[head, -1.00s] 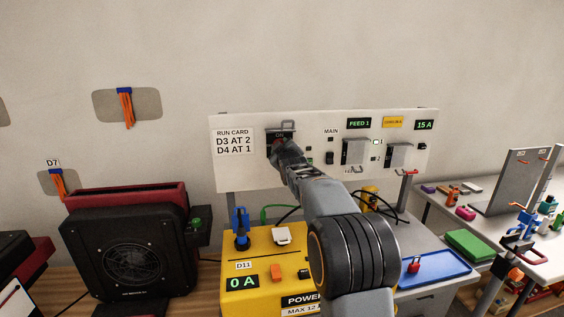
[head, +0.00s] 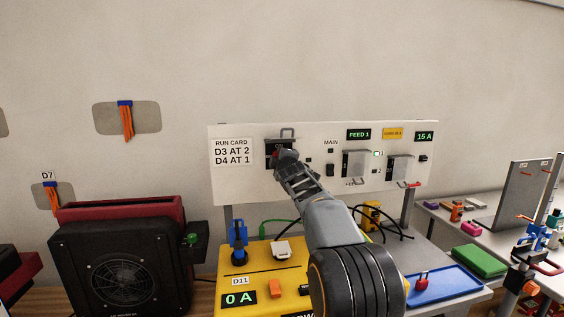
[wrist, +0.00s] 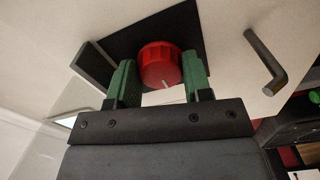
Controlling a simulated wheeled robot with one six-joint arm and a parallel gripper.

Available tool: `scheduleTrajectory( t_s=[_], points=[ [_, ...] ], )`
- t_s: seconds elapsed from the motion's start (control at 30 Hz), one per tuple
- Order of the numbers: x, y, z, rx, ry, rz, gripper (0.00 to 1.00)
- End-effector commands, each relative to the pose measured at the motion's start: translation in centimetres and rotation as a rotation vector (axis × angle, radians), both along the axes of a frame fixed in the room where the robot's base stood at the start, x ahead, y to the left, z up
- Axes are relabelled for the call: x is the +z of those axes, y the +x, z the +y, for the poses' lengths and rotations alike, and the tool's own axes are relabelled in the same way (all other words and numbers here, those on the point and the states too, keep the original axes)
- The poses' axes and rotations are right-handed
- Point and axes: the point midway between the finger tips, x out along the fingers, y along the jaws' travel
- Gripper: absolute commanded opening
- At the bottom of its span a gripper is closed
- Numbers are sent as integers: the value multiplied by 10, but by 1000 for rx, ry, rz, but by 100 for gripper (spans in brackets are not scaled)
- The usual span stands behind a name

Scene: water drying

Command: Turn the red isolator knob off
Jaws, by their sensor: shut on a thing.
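The red isolator knob (wrist: 159,62) sits on a dark square plate (wrist: 188,22) on the pale panel. In the wrist view it is between the two green fingers of my gripper (wrist: 159,76), with a short pale pointer mark at its lower edge. My gripper is shut on the knob. In the head view my gripper (head: 284,160) reaches the dark plate (head: 272,146) at the panel's upper left and covers most of the knob; a bit of red (head: 274,155) shows. The lettering above the knob is too small and partly covered to read.
A grey bar handle (wrist: 265,62) stands out from the panel right of the knob in the wrist view. In the head view, the run card (head: 233,154) is left of the plate, and grey switch boxes (head: 354,163) are to the right. A yellow power unit (head: 258,257) stands below.

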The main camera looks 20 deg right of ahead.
Motion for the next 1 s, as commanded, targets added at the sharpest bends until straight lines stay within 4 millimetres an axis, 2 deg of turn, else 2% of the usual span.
scheduleTrajectory(
  t_s=[0.47,0.5,0.7,0.77,1.0],
  points=[
    [1,0,0,0,-14,0,22],
    [1,0,0,0,-14,0,47],
    [1,0,0,1,-13,0,67],
    [1,0,0,1,-13,1,71],
    [0,-1,0,1,-12,1,71]
  ],
)
